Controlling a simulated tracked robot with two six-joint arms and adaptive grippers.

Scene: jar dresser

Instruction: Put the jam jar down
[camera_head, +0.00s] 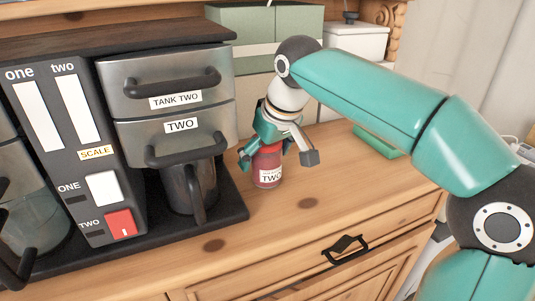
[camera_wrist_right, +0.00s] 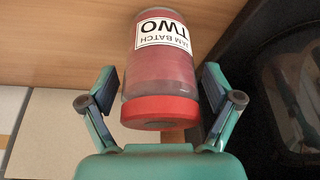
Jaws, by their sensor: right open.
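The jam jar (camera_head: 267,170) is red with a white label reading TWO. It stands upright on the wooden dresser top, just right of the coffee machine. In the right wrist view the jar (camera_wrist_right: 160,72) appears upside down, with its red lid (camera_wrist_right: 160,112) towards my gripper. My right gripper (camera_head: 280,158) is open around the top of the jar. In the wrist view its fingers (camera_wrist_right: 162,95) lie on either side of the jar, with a gap on both sides. My left gripper is not in view.
The double coffee machine (camera_head: 125,125) stands close on the left, with a black base edge. Green boxes (camera_head: 265,25) and a white container (camera_head: 356,42) stand behind. A green item (camera_head: 380,142) lies at the back right. The dresser top (camera_head: 330,190) is clear to the front right.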

